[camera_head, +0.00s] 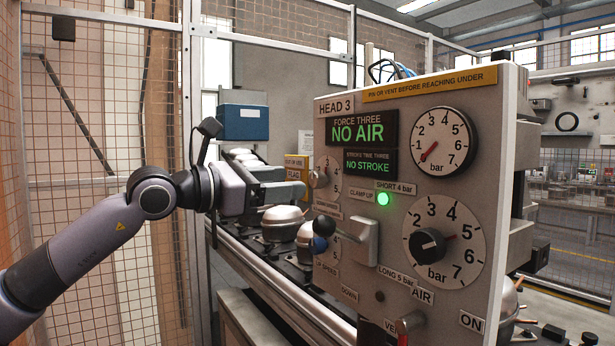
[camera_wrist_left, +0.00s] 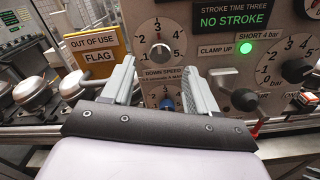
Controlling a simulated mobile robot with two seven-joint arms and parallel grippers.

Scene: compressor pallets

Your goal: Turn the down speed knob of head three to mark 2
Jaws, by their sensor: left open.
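The down speed knob (camera_head: 318,179) is a grey knob on a white numbered dial, at the left edge of the head three panel (camera_head: 395,262). In the left wrist view the knob (camera_wrist_left: 160,51) stands above the "DOWN SPEED" label, its pointer near 3. A second dial below has a blue knob (camera_head: 319,243), partly hidden by my gripper in the wrist view. My left gripper (camera_head: 296,182) is open and faces the panel. In the wrist view its fingers (camera_wrist_left: 159,66) stand apart, below and to either side of the upper knob, and nothing shows between them in grip.
A clamp lever (camera_head: 365,241) with a black ball end sticks out just right of the knobs. A yellow out-of-use flag (camera_wrist_left: 95,47) is left of the dials. Compressors (camera_head: 283,222) stand on the conveyor behind. Two pressure dials are further right.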

